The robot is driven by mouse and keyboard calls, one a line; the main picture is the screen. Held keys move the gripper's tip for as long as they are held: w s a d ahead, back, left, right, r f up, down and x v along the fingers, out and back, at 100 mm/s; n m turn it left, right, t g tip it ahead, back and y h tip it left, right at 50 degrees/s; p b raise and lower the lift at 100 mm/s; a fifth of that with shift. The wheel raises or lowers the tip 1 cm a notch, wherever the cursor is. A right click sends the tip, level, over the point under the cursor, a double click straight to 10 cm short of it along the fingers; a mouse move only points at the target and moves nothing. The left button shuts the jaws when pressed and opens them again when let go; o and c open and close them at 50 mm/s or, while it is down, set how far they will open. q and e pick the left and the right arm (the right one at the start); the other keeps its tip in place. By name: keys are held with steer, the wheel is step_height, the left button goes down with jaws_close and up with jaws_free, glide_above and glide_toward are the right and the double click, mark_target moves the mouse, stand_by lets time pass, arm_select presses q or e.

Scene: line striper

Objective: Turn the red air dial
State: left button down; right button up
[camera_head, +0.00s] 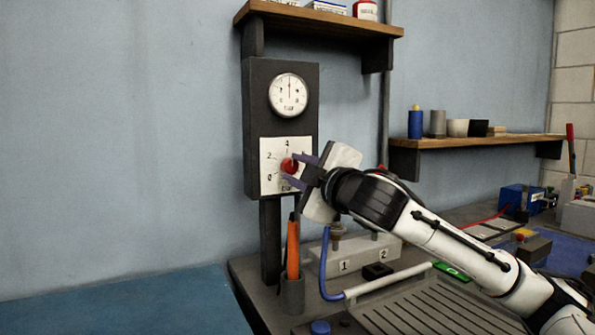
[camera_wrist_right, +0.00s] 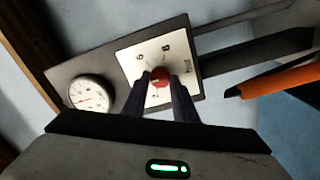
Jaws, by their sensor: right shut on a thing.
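The red air dial (camera_head: 289,166) sits on a white scale plate (camera_head: 268,184) on a dark upright panel (camera_head: 257,110). A round white gauge (camera_head: 289,95) is above it. My right gripper (camera_head: 296,168) reaches in from the right and is shut on the red dial, one finger on each side of it. In the right wrist view the dial (camera_wrist_right: 160,77) shows between the two dark fingertips (camera_wrist_right: 161,82). The fingers and the gripper body hide part of the scale plate. My left gripper is not in view.
Below the panel, an orange-handled tool (camera_head: 293,248) stands in a dark holder (camera_head: 292,296). A grey block (camera_head: 352,262) marked 1 and 2, with a blue hose (camera_head: 324,265), is on the bench. Wooden shelves (camera_head: 330,22) (camera_head: 480,141) hold small containers above and at right.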

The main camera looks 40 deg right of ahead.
steer(key=o, duration=1)
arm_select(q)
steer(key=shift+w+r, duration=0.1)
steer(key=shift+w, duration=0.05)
arm_select(e)
steer(key=shift+o, duration=0.2)
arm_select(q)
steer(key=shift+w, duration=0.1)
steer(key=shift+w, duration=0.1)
arm_select(e)
steer(key=shift+s, duration=0.1)
steer(key=shift+s+f+b, duration=0.15)
steer(key=shift+s+b, duration=0.15)
steer(key=shift+b, duration=0.1)
arm_select(q)
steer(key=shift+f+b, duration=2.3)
steer(key=shift+b, duration=0.75)
arm_select(e)
steer(key=v, duration=0.9)
steer(key=shift+s+a, duration=0.2)
steer(key=shift+s, duration=0.05)
